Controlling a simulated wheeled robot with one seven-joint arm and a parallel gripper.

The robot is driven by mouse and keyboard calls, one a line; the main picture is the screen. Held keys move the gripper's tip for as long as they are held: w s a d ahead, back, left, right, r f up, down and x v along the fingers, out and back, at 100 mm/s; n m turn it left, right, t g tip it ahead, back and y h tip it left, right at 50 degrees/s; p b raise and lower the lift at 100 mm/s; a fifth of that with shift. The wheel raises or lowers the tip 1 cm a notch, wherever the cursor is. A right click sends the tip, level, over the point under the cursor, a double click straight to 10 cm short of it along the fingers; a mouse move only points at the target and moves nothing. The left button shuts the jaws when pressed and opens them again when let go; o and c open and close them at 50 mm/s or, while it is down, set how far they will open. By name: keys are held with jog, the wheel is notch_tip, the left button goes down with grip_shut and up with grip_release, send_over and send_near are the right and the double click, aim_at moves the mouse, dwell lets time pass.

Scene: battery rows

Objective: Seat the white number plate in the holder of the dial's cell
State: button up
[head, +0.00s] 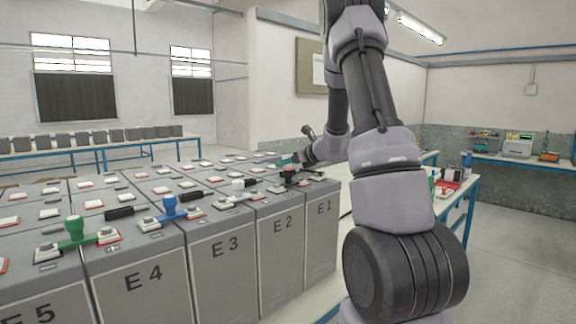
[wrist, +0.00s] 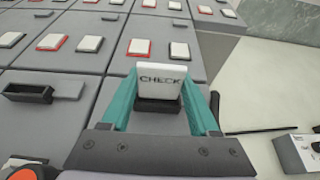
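A white number plate (wrist: 160,82) reading "CHECK" stands upright between my gripper's teal fingers in the wrist view. My gripper (wrist: 159,78) has its fingertips against the plate's two side edges. The plate's lower edge meets a black holder (wrist: 158,106) on a grey cell top; I cannot tell whether it is fully down in it. In the head view my gripper (head: 287,162) is over the far cells, and the plate is too small to make out.
Another black holder (wrist: 28,93) looks empty. White terminals, some red-edged, cover the cell tops. A side table with a red tray (head: 447,187) is right of my arm.

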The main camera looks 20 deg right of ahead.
jog(key=o, duration=0.4)
jog(key=shift+s+f, duration=0.15)
jog(key=shift+f, duration=0.5)
jog(key=shift+r, duration=0.2)
jog(key=shift+r, duration=0.1)
